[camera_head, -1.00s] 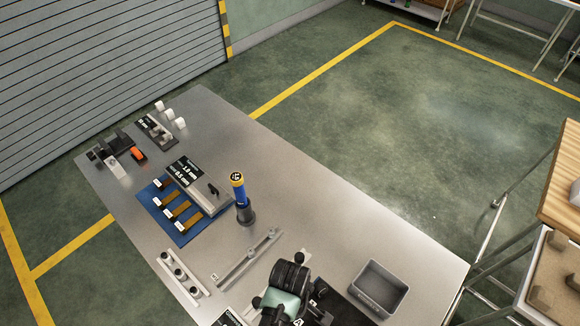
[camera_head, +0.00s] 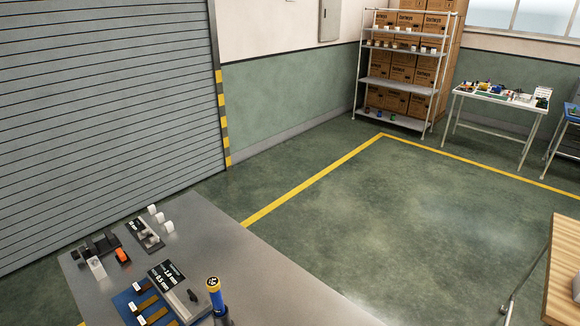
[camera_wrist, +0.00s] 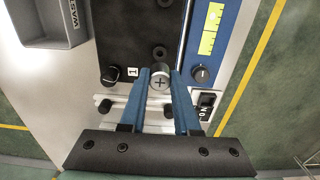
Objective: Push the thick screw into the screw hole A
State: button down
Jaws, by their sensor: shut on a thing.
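In the wrist view, my gripper (camera_wrist: 161,72) has two blue fingers closed on a screw (camera_wrist: 160,83) with a round silver head and a cross slot. The head faces the camera and its shank is hidden below. The screw is over or at the lower part of a black plate (camera_wrist: 132,35), which has dark round holes above the fingertips. I cannot tell whether the screw's tip is in a hole. No letter A is readable, so hole A cannot be made out. My gripper is outside the head view.
A grey waste bin (camera_wrist: 55,22) is left of the black plate. A blue panel (camera_wrist: 208,55) with a yellow-green strip is at right. In the head view, a blue-handled tool (camera_head: 216,297) stands on the metal table (camera_head: 270,278); a shelf rack (camera_head: 406,87) stands far behind.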

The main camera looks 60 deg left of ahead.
jog(key=shift+f+b, duration=1.9)
jog(key=shift+b, duration=0.05)
jog(key=shift+f, duration=0.2)
jog(key=shift+p, duration=0.65)
jog(key=shift+f+b, duration=0.7)
jog(key=shift+f, duration=0.35)
dwell(0.3)
jog(key=c, duration=0.6)
grip_release()
jog(key=shift+o, duration=0.2)
jog(key=shift+r, duration=0.1)
